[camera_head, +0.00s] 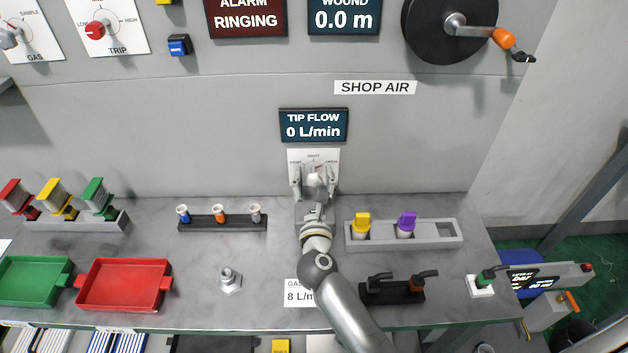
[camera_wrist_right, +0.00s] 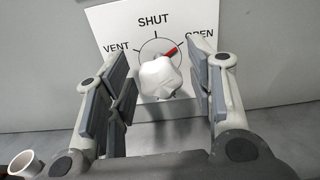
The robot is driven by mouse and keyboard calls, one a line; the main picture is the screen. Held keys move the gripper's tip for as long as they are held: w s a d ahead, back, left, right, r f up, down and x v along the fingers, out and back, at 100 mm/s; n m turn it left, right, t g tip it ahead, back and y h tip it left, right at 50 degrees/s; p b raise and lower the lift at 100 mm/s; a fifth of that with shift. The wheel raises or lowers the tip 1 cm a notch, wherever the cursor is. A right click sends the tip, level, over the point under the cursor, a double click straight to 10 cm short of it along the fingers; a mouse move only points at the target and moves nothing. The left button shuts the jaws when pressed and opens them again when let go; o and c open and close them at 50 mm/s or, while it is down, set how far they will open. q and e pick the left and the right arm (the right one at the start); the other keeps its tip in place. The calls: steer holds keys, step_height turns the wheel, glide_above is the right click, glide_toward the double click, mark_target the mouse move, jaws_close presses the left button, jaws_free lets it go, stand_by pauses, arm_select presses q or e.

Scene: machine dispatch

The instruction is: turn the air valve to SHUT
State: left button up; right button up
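The air valve is a white lobed knob (camera_wrist_right: 160,77) on a white plate (camera_wrist_right: 185,25) marked VENT, SHUT and OPEN. Its red pointer (camera_wrist_right: 171,50) points up and right, between SHUT and OPEN and closer to OPEN. In the head view the plate (camera_head: 313,157) is on the wall panel under the TIP FLOW display, and my gripper hides part of it. My right gripper (camera_head: 316,182) is in front of the knob. In the right wrist view its fingers (camera_wrist_right: 160,92) are apart on either side of the knob, with gaps. My left gripper is not in view.
The TIP FLOW display (camera_head: 314,125) reads 0 L/min. Below the valve, the bench holds a dark rack with small vials (camera_head: 222,223) to the left and a grey rack (camera_head: 440,234) with yellow and purple items to the right. A black holder (camera_head: 392,292) stands beside my right forearm.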

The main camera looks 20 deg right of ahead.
steer(key=c, duration=0.9)
steer(key=n+p, duration=0.2)
steer(key=shift+r+n, duration=0.15)
steer(key=shift+n, duration=0.15)
steer(key=n+p, duration=0.2)
steer(key=shift+n, duration=0.3)
steer(key=n+p, duration=0.2)
steer(key=n, duration=0.1)
steer(key=shift+n+p, duration=0.3)
steer(key=shift+p, duration=0.05)
steer(key=shift+n+p, duration=0.75)
steer(key=shift+n, duration=0.65)
steer(key=shift+f, duration=0.2)
